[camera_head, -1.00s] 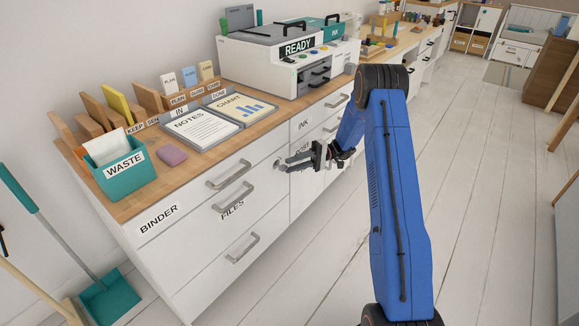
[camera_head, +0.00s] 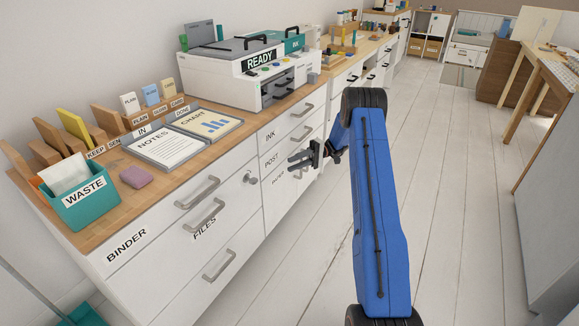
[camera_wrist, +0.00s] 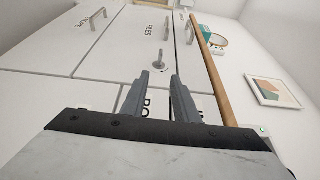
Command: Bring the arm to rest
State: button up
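Beyond the fingers are the FILES drawer front (camera_wrist: 150,45) and a round metal knob or lock (camera_wrist: 160,60). In the head view the same knob (camera_head: 250,178) is left of the gripper.
Drawer handles (camera_head: 198,193) stick out. The white plank floor (camera_head: 450,200) right of my arm is clear.

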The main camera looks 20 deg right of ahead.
dwell(0.5)
jog(key=s+a+r+m+h, duration=0.1)
jog(key=s+a+r+h, duration=0.5)
jog(key=s+r, duration=0.4)
jog(key=s+a+r+h, duration=0.4)
jog(key=s+a+r, duration=0.4)
jog(key=s+r, duration=0.3)
jog(key=s+d+r+m+t+h, duration=0.1)
jog(key=s+t+h, duration=0.6)
jog(key=s, duration=2.1)
jog(key=shift+d+m+t+h, duration=0.3)
jog(key=shift+d+t, duration=0.2)
jog(key=shift+t, duration=0.6)
